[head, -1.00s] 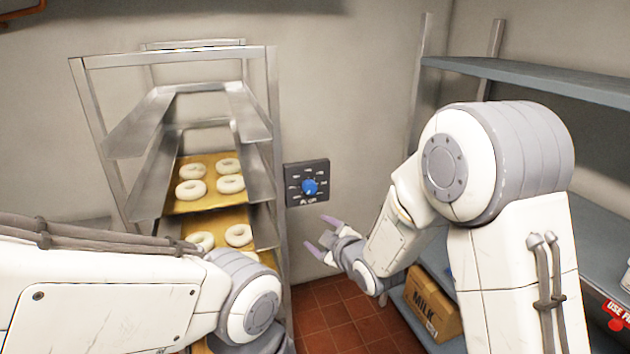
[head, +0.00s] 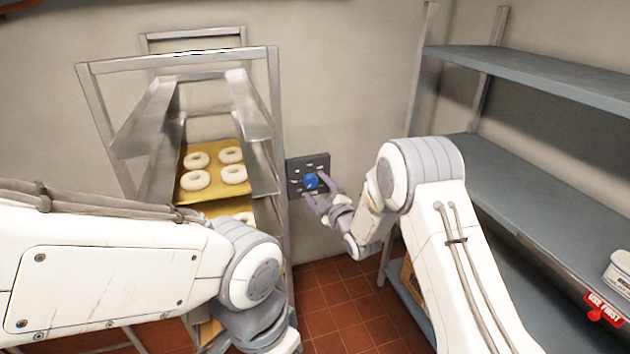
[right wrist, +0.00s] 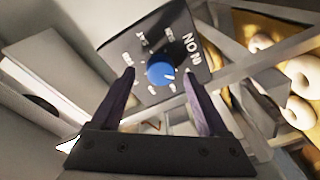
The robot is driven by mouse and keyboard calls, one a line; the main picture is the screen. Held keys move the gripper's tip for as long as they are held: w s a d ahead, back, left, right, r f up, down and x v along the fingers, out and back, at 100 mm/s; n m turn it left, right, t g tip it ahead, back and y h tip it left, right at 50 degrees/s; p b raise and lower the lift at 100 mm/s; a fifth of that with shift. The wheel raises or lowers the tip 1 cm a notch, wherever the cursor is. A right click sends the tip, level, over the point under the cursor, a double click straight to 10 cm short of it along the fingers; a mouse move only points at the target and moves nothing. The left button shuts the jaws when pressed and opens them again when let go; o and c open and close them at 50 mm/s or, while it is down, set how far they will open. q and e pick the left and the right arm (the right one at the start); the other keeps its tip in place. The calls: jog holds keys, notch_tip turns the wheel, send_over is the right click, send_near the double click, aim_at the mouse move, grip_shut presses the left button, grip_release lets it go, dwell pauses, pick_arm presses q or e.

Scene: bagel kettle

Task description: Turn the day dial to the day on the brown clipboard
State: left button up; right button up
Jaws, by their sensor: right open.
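The day dial is a blue round knob (head: 311,181) on a dark square plate (head: 294,163) fixed to the wall, right of the rack. In the right wrist view the knob (right wrist: 160,73) has a pale pointer mark toward its right side. White day labels ring it; one reads like SAT, and most are too blurred to read. My right gripper (head: 322,189) is open, with its two purple fingers reaching up to the plate on either side of the knob; contact cannot be told. My left arm crosses the lower left, its gripper out of view. No brown clipboard shows.
A metal rack (head: 275,100) with bagels on trays (head: 195,207) stands just left of the dial. Grey shelves (head: 530,72) line the right wall, with a red USE FIRST tag (head: 604,308). Red tiled floor (head: 340,312) lies open below.

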jog(key=shift+w+a, duration=0.3)
jog(key=shift+w, duration=0.3)
